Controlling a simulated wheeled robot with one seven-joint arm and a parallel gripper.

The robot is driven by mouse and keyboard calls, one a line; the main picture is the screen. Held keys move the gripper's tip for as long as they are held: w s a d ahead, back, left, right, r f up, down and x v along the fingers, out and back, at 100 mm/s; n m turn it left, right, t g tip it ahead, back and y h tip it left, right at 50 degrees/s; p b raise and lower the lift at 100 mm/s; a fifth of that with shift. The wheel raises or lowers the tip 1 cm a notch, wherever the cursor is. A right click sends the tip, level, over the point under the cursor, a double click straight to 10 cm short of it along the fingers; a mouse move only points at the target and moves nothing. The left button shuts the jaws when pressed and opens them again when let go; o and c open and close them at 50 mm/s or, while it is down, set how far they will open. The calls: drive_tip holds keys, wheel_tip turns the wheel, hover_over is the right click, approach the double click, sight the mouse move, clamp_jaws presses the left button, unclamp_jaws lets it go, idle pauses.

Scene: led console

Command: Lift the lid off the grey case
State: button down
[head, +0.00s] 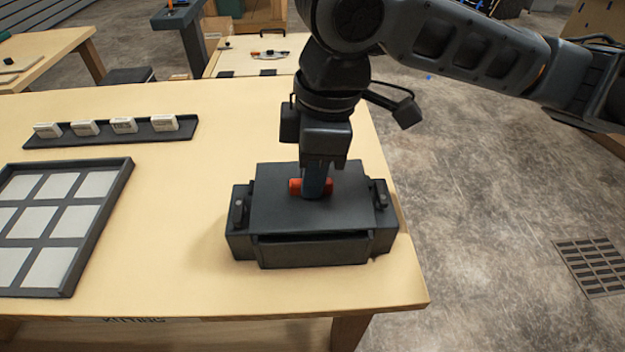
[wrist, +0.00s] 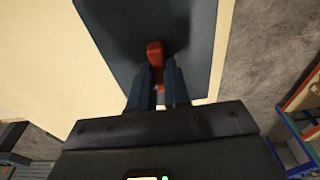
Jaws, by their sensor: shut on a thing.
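The grey case (head: 312,252) stands near the right front corner of the table, with a dark latch block on its left and right sides. Its flat dark lid (head: 275,215) lies over the top; a dark gap shows under the lid's front edge. The lid also shows in the wrist view (wrist: 190,25). An orange-red handle (head: 295,187) stands at the lid's middle; it shows in the wrist view too (wrist: 155,52). My gripper (head: 315,190) points straight down and is shut on the handle. Whether the lid is clear of the case all round, I cannot tell.
A long dark rack (head: 110,132) with several white blocks lies at the back left. A dark tray (head: 112,190) with several pale square compartments lies at the left. The table (head: 190,230) between tray and case is clear. The table's right edge is close to the case.

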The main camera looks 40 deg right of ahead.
drive_tip(key=shift+r, duration=0.85)
drive_tip(key=s+d+r+p, duration=0.3)
drive_tip(key=s+d+r, duration=0.1)
drive_tip(key=d+r, duration=0.7)
drive_tip(key=shift+s, duration=0.15)
